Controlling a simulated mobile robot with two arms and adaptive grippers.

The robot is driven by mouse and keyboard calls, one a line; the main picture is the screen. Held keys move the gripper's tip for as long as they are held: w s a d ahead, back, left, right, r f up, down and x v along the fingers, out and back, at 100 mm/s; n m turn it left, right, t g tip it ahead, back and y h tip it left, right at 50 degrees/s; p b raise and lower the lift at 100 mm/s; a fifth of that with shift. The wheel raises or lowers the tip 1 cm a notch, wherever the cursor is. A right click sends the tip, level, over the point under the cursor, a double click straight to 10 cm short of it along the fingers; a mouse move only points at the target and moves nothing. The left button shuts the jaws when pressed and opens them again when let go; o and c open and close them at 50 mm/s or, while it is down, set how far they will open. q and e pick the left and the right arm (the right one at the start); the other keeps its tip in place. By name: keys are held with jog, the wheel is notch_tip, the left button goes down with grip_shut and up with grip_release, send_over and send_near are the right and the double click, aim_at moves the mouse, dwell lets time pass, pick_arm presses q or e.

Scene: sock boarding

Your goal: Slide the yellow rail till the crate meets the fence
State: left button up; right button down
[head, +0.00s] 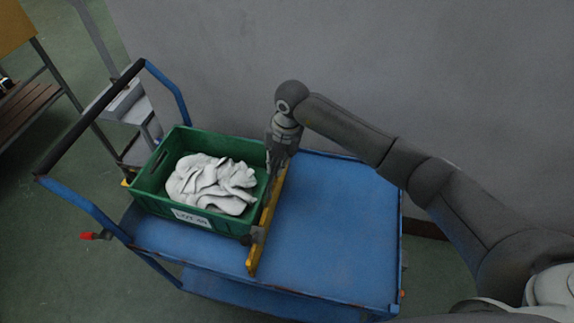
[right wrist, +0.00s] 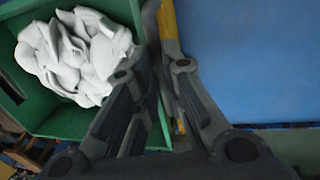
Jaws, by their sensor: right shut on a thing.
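The yellow rail (head: 254,260) lies across the blue cart's top. It also shows in the right wrist view (right wrist: 168,22). My right gripper (head: 276,163) is shut on the rail near its far end, with its fingers (right wrist: 162,72) either side of it. The green crate (head: 222,222), with a white lot label, stands left of the rail, close along it; I cannot tell whether they touch. The crate also shows in the right wrist view (right wrist: 75,124). A small yellow piece (head: 126,183) shows at the crate's left; I cannot tell whether it is the fence. My left gripper is out of view.
White socks (head: 212,184) lie heaped in the crate. The cart top (head: 335,225) is bare right of the rail. A dark knob (head: 257,236) sits on the rail's near part. The cart's push handle (head: 90,118) rises at the left. A grey wall (head: 400,70) stands behind.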

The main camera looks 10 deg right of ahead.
jog(key=shift+w+a+r+y, duration=0.1)
jog(key=shift+a+r+y, duration=0.1)
jog(key=shift+a, duration=0.2)
jog(key=shift+w+a+r+y, duration=0.1)
jog(key=shift+a+r, duration=0.05)
jog(key=shift+a, duration=0.25)
jog(key=c, duration=1.9)
grip_release()
jog(key=shift+c, duration=0.2)
jog(key=o, duration=0.4)
jog(key=shift+w+a+f, duration=0.2)
jog(key=shift+a, duration=0.2)
jog(key=shift+d+f, duration=0.1)
jog(key=v, duration=1.2)
jog(key=shift+s+d, duration=0.1)
jog(key=shift+s, duration=0.05)
